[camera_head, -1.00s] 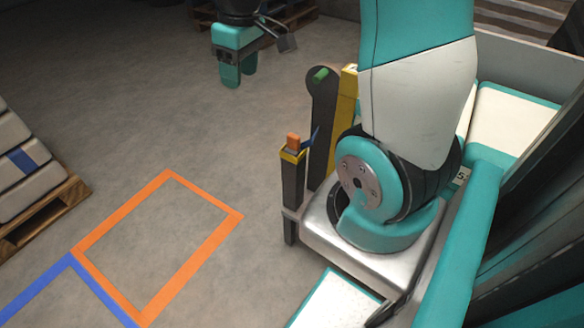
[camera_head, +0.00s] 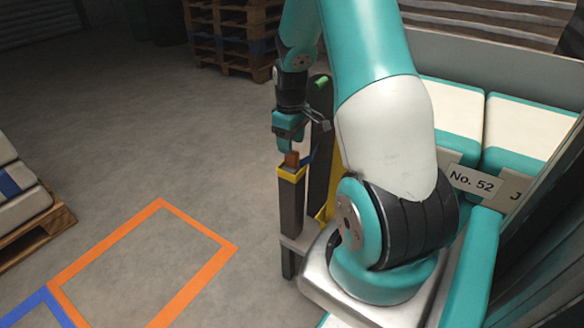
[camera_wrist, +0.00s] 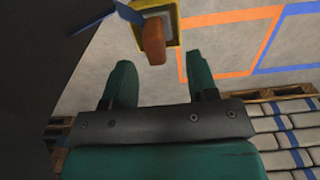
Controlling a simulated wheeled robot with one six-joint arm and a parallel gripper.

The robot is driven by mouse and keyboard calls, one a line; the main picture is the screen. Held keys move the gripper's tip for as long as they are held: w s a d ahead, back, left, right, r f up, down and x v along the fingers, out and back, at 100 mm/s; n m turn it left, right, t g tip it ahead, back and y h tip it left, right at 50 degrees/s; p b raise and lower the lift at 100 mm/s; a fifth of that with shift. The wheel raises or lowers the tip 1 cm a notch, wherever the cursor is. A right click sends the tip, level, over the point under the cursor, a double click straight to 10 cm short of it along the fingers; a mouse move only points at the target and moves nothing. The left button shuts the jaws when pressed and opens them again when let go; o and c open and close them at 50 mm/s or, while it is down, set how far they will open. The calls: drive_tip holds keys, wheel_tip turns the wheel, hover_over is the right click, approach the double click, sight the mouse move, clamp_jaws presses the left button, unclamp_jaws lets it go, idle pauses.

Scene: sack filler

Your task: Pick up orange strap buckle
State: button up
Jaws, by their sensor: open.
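The orange strap buckle (camera_head: 292,159) stands up at the top of a dark post with a yellow rim (camera_head: 291,175). In the wrist view the buckle (camera_wrist: 154,42) shows at the upper middle, in front of the yellow rim (camera_wrist: 172,40). My gripper (camera_head: 289,143) is just above the buckle in the head view. In the wrist view my gripper (camera_wrist: 164,76) is open, with its two teal fingers apart. The buckle lies a little beyond the fingertips, roughly in line with the gap. Nothing is between the fingers.
A blue strap (camera_wrist: 128,13) sits beside the buckle. A taller dark post with a green top (camera_head: 321,82) stands close behind. Sacks (camera_head: 18,185) on a pallet are at the left. Stacked pallets (camera_head: 235,45) stand at the back.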

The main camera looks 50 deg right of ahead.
sight(292, 157)
drive_tip(key=f, duration=0.2)
drive_tip(key=f+b, duration=0.1)
drive_tip(key=f, duration=0.3)
drive_tip(key=shift+w+d+b, duration=0.1)
drive_tip(key=shift+d+b, duration=0.2)
drive_tip(key=shift+b, duration=0.05)
clamp_jaws()
